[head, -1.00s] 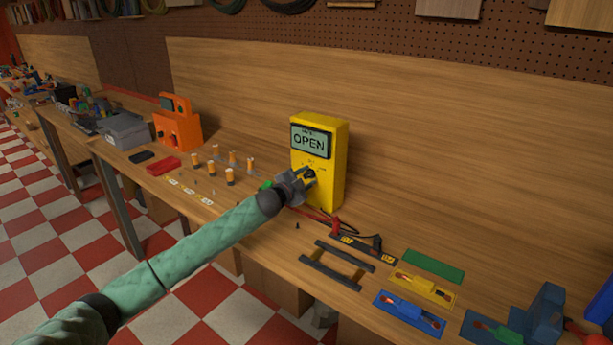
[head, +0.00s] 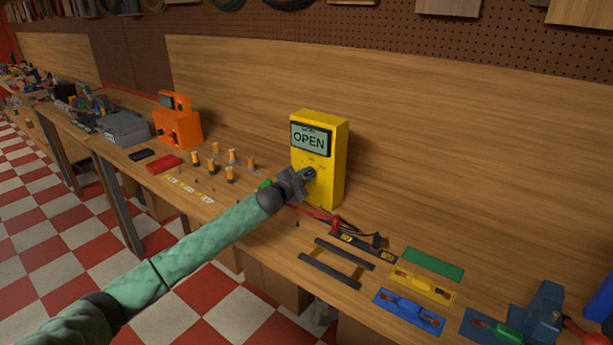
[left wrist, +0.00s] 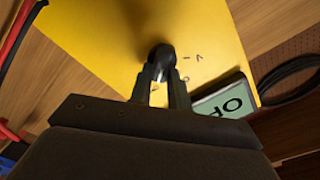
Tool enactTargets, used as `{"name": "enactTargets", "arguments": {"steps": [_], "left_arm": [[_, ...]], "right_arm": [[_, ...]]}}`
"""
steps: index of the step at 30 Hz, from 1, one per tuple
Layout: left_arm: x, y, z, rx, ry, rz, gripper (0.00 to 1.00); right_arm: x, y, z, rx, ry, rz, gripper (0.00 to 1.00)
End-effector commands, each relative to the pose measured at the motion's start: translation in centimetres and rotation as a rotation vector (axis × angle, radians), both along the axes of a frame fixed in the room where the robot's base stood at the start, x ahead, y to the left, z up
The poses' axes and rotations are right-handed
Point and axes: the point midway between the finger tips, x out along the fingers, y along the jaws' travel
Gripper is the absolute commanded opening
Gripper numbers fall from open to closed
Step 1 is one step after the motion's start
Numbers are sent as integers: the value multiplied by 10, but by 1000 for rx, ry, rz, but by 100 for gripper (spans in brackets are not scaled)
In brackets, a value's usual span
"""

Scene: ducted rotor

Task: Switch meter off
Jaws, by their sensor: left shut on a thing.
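The yellow meter (head: 329,188) stands upright on the workbench, and its display (head: 309,139) reads "OPEN". The meter's yellow front also fills much of the left wrist view (left wrist: 110,40). My left gripper (head: 308,174) is at the lower front of the meter. In the left wrist view its fingers (left wrist: 161,82) are shut on the dark round knob (left wrist: 162,55) of the meter. Part of the display shows to the right there. The knob's pointer and most of its marks are hidden or too small to read. My right gripper is not in view.
Red and black leads (head: 325,218) lie at the meter's foot. Dark rails (head: 330,270), a yellow plate (head: 422,288), a blue plate (head: 408,312) and a green plate (head: 433,263) lie to the right. Several orange-topped cylinders (head: 232,156) and an orange device (head: 178,125) stand to the left.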

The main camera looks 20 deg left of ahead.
Motion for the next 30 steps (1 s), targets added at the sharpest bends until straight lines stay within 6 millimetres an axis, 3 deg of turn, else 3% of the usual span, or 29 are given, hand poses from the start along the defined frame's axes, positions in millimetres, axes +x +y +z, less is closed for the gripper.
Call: {"name": "enactTargets", "arguments": {"steps": [9,15,30], "left_arm": [[0,1,1,-216,79,-1,0],[1,3,3,-395,144,-1,0],[3,7,4,-746,272,1,0]], "right_arm": [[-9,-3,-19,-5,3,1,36],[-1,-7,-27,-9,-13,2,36],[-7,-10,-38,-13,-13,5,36]]}}
